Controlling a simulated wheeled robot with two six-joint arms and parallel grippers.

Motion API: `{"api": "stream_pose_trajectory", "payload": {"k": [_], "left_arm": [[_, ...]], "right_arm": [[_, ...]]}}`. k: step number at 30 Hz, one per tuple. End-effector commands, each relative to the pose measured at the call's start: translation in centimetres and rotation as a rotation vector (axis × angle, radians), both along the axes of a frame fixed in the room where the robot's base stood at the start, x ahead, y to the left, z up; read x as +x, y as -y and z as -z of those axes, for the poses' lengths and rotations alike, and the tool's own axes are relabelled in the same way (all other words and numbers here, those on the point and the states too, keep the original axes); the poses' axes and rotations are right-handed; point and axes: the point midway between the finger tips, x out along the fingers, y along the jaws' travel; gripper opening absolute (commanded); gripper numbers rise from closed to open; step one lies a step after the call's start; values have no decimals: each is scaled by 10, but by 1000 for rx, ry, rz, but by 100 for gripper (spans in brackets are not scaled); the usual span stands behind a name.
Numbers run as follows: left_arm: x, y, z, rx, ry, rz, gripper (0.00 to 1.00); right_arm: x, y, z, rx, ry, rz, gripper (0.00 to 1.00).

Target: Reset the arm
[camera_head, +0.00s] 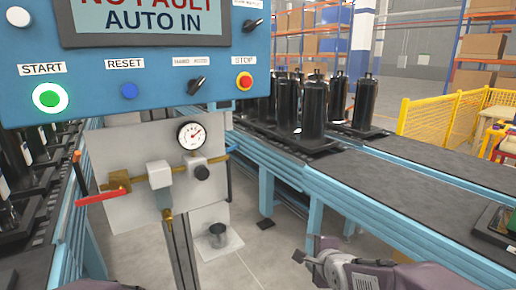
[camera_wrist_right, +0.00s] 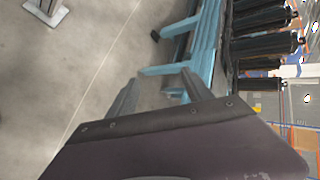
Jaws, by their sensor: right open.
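My right gripper (camera_head: 303,268) is low in the head view, right of centre, in front of the blue conveyor frame. In the right wrist view its two fingers (camera_wrist_right: 160,88) stand apart with nothing between them, over grey floor and a blue conveyor leg. It touches nothing that I can see. Only a small piece of my left arm shows at the bottom left edge of the head view; its gripper is out of the picture.
A blue control panel (camera_head: 180,88) with a lit green START button (camera_head: 50,98) stands ahead. Below it are a gauge (camera_head: 191,136) and a red valve lever (camera_head: 97,198). Black compressors (camera_head: 313,108) stand on the right conveyor (camera_head: 420,188). A yellow fence (camera_head: 440,118) is behind.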

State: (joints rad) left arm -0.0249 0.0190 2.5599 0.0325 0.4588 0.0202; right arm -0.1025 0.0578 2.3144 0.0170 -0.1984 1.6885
Motion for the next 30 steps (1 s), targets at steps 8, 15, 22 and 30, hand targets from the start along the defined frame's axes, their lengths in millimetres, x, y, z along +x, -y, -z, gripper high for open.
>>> {"api": "stream_pose_trajectory", "payload": {"k": [8, 15, 22, 30], "left_arm": [[0, 0, 0, 0, 0, 0, 0], [0, 0, 0, 0, 0, 0, 0], [0, 0, -86, 0, 1, 0, 0], [0, 0, -153, 0, 0, 0, 0]], "right_arm": [[-156, 37, 121, -630, -524, -716, 59], [-222, 36, 140, -847, -605, -1338, 59], [-221, 36, 54, -884, -581, -1400, 59], [-221, 36, -13, -884, -580, -1398, 59]]}}
